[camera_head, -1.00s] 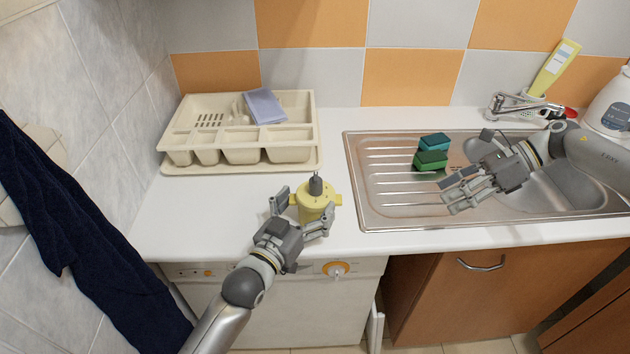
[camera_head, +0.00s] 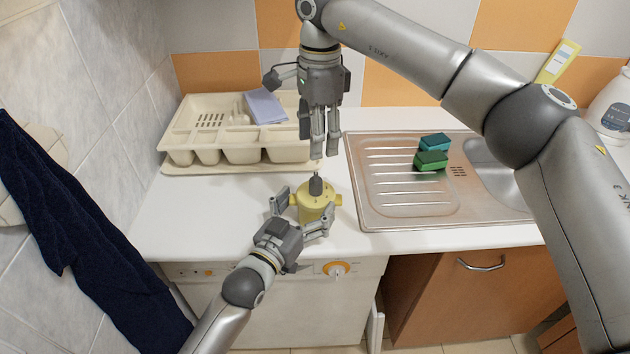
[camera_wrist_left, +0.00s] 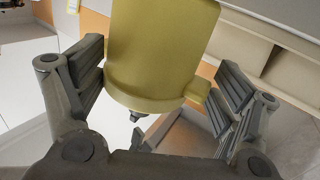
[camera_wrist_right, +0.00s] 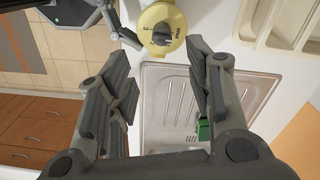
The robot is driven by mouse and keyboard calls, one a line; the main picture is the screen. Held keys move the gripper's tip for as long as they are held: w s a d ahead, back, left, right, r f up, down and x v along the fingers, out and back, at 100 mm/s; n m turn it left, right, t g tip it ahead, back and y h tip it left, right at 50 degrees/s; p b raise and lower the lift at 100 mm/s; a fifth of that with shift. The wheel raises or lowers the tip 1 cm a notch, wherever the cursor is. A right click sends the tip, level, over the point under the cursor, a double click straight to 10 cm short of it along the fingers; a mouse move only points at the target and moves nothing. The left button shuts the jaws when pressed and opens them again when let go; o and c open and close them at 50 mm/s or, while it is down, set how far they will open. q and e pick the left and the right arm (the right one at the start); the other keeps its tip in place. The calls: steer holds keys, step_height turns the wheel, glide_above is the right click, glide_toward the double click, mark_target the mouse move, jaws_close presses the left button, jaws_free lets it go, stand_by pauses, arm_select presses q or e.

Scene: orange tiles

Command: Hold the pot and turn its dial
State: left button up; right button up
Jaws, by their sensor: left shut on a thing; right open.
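The yellow pot (camera_head: 316,207) stands on the white counter near its front edge, with a dark grey dial (camera_head: 316,186) on its top. In the left wrist view the pot (camera_wrist_left: 160,50) sits between the fingers. My left gripper (camera_head: 304,212) is shut on the pot from the front. My right gripper (camera_head: 325,148) points down above and slightly behind the dial, apart from it, open and empty. In the right wrist view the pot's marked lid and dial (camera_wrist_right: 161,36) show at the top, beyond the open fingers.
A beige cutlery tray (camera_head: 240,155) with a bluish cloth (camera_head: 265,106) lies behind the pot. To the right is a steel sink (camera_head: 400,205) with a green and a blue sponge (camera_head: 432,152) on its drainboard. A dark towel (camera_head: 90,240) hangs at left.

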mark_target(315, 177)
arm_select(q)
steer(key=shift+f, duration=0.15)
arm_select(e)
steer(key=shift+a+f, duration=0.25)
steer(key=shift+f, duration=0.05)
step_height(315, 177, down, 11)
steer(key=shift+f, duration=0.1)
steer(key=c, duration=1)
steer(key=shift+c, duration=0.2)
